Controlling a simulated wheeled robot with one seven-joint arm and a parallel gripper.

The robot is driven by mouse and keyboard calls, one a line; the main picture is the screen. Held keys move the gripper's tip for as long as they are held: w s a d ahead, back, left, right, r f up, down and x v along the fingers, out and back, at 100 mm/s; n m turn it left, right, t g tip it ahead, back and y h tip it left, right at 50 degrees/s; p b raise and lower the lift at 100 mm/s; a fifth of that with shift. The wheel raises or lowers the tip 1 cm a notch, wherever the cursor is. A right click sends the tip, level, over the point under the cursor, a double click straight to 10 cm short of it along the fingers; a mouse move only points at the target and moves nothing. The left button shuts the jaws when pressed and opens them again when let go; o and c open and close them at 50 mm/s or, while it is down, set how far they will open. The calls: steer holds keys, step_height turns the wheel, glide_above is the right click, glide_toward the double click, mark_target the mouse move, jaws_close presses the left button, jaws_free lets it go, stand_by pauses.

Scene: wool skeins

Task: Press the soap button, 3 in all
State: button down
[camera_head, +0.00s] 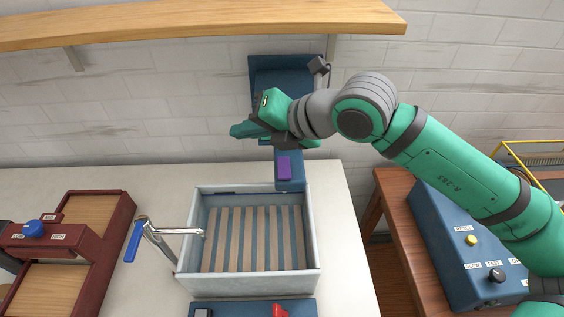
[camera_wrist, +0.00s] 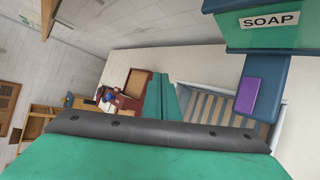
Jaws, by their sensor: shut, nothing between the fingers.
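The purple soap button (camera_head: 284,166) sits on the lower blue arm of the soap dispenser (camera_head: 289,183), just behind the sink. In the wrist view the purple button (camera_wrist: 248,97) lies below the box with the SOAP label (camera_wrist: 269,20), right of my fingers. My gripper (camera_head: 236,130) is shut and empty, pointing left in the head view, above and left of the button and apart from it. In the wrist view my closed fingers (camera_wrist: 161,96) show as a green wedge. My gripper and wrist hide the middle of the dispenser's blue back (camera_head: 285,72) in the head view.
A grey sink (camera_head: 309,235) with a slatted bottom stands below, with a blue-handled tap (camera_head: 160,230) at its left. A red wooden unit (camera_head: 118,215) is at left, a blue control box (camera_head: 445,240) at right. A wooden shelf (camera_head: 200,22) runs above.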

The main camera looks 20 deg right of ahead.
mark_target(287, 170)
steer(key=d+f+m+h, duration=0.1)
steer(key=d+h, duration=0.3)
steer(key=d, duration=0.5)
steer(key=shift+w+d+f+m, duration=0.25)
steer(key=shift+w+f+m, duration=0.1)
steer(key=shift+f, duration=0.3)
steer(key=shift+f, duration=0.15)
steer(key=shift+f, duration=4.25)
steer(key=shift+f, duration=0.2)
steer(key=shift+f, duration=0.2)
steer(key=shift+f, duration=0.55)
steer(key=shift+r, duration=0.95)
